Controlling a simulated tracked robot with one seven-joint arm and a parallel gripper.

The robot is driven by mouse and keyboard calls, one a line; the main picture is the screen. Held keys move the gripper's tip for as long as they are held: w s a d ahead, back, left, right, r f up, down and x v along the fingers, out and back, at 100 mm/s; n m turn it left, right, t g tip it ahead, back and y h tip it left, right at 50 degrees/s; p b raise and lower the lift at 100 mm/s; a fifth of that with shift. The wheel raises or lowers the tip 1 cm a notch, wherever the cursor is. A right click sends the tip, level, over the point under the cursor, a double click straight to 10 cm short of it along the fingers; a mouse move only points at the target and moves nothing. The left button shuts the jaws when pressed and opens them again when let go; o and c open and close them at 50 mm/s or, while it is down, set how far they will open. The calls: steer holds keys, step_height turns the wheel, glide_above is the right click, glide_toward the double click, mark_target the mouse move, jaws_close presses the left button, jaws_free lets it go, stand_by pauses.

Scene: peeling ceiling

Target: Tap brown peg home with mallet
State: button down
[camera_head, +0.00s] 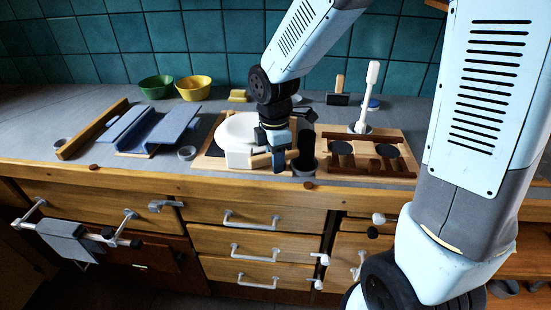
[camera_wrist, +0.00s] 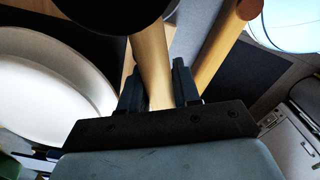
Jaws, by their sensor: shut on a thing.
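My gripper (camera_head: 278,155) is over the front of the counter, right of the white round block. In the wrist view its fingers (camera_wrist: 160,90) are shut on the pale wooden handle (camera_wrist: 152,58) of the mallet. The mallet's dark head (camera_wrist: 112,12) is at the top of that view, partly cut off. In the head view a black upright cylinder beside my gripper appears to be the mallet head (camera_head: 306,143). A round brown end, possibly the brown peg (camera_head: 309,185), shows at the counter's front edge; it also seems to show in the wrist view (camera_wrist: 248,9).
The white round block (camera_head: 238,136) sits on a wooden board. A wooden rack with dark discs (camera_head: 370,167) and an upright white-handled tool (camera_head: 367,95) stand right. A blue stand (camera_head: 150,128) and green and yellow bowls (camera_head: 194,88) are left. Drawers lie below.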

steer(key=c, duration=0.7)
jaws_free()
steer(key=shift+f, duration=0.1)
steer(key=shift+o, duration=0.3)
steer(key=o, duration=0.5)
steer(key=shift+c, duration=0.2)
steer(key=shift+o, duration=0.9)
steer(key=shift+r, duration=2.05)
